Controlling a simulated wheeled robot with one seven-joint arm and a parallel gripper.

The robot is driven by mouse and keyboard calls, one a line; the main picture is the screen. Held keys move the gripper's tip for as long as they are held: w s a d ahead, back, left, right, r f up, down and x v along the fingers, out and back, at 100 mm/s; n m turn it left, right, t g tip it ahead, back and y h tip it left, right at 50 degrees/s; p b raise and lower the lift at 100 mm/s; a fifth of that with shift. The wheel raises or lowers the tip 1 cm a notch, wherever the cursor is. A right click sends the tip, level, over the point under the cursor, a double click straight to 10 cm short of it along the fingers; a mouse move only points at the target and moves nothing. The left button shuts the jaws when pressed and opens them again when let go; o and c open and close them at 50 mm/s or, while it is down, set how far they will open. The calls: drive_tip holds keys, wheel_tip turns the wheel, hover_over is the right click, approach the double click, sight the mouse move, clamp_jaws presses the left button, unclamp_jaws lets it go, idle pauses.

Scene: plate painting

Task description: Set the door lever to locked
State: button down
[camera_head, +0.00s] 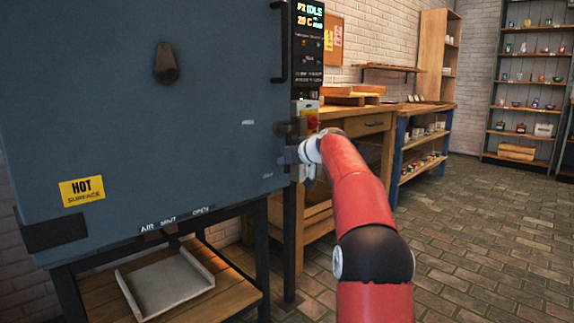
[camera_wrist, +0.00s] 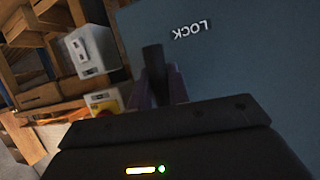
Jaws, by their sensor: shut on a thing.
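The kiln door (camera_head: 130,110) is a large blue-grey panel that fills the left of the head view; it looks closed. The dark door lever (camera_wrist: 153,62) stands between the purple fingers of my gripper (camera_wrist: 158,88) in the wrist view. My gripper is shut on it. In the head view my gripper (camera_head: 290,157) is at the door's right edge, and the lever there is mostly hidden. A white LOCK label (camera_wrist: 192,29) is on the door beside the lever, upside down in the wrist view. A second small label low on the door's edge is too small to read.
A control panel (camera_head: 309,40) with a lit display and a red-and-yellow switch (camera_head: 312,122) sit just right of the door. A wooden workbench (camera_head: 375,120) stands behind my arm. The brick floor (camera_head: 480,240) at right is clear.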

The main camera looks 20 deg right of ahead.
drive_tip(key=shift+w+d, duration=0.1)
drive_tip(key=shift+d, duration=0.15)
drive_tip(key=shift+d+r+h, duration=0.1)
drive_tip(key=shift+h, duration=0.2)
drive_tip(key=c, duration=1.3)
unclamp_jaws()
drive_tip(key=b+v, duration=0.1)
drive_tip(key=v, duration=0.6)
drive_tip(key=shift+s+b, duration=0.3)
drive_tip(key=shift+s, duration=0.05)
